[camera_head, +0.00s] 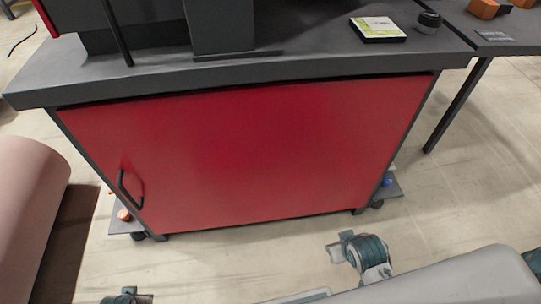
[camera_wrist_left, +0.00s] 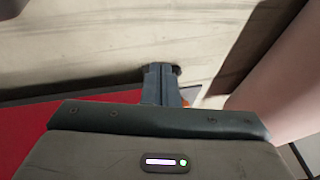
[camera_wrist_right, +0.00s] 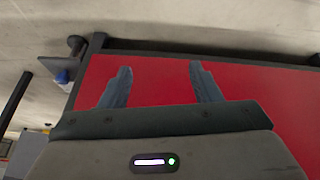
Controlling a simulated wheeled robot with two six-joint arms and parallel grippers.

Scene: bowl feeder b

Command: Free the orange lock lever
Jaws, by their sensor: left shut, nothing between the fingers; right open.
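A small orange piece (camera_head: 124,214), perhaps the lock lever, sits on a grey ledge at the lower left of the red cabinet (camera_head: 250,150). In the left wrist view, an orange bit (camera_wrist_left: 186,103) shows beside my left gripper (camera_wrist_left: 160,85), partly hidden by its fingers. That gripper is shut and empty; I cannot tell whether it touches the orange bit. My right gripper (camera_wrist_right: 160,85) is open and empty, its fingers in front of the red panel. In the head view, part of my left arm shows at the bottom edge.
A black handle (camera_head: 129,189) stands out from the red front. A blue knob (camera_head: 386,182) is on the ledge at the cabinet's right. The dark worktop (camera_head: 300,68) overhangs the front. A pink rounded object (camera_head: 30,200) stands at the left.

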